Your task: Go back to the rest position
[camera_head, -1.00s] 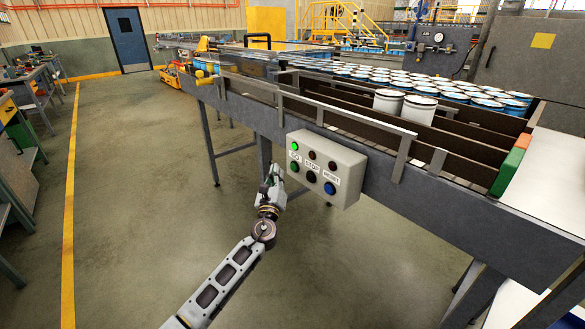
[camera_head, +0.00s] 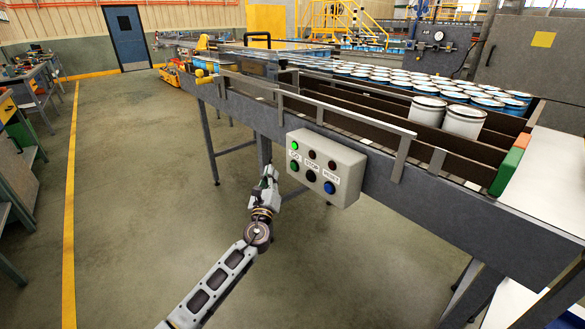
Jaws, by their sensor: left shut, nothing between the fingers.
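My left gripper (camera_head: 269,174) is in the head view, just left of the control box (camera_head: 326,168), with its fingers closed and empty. It points up and away and looks apart from the box. The box is light grey, with GO, STOP and RESET labels, a lit green lamp (camera_head: 294,145) at its upper left and a blue button (camera_head: 329,187) at its lower right. My left arm comes in from the bottom left. My right gripper is not in view.
A grey conveyor table (camera_head: 430,212) runs from the right front to the back, carrying many white and blue cans (camera_head: 425,110). A table leg (camera_head: 209,145) stands behind my gripper. The floor (camera_head: 140,220) to the left is clear up to the workbenches (camera_head: 12,190).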

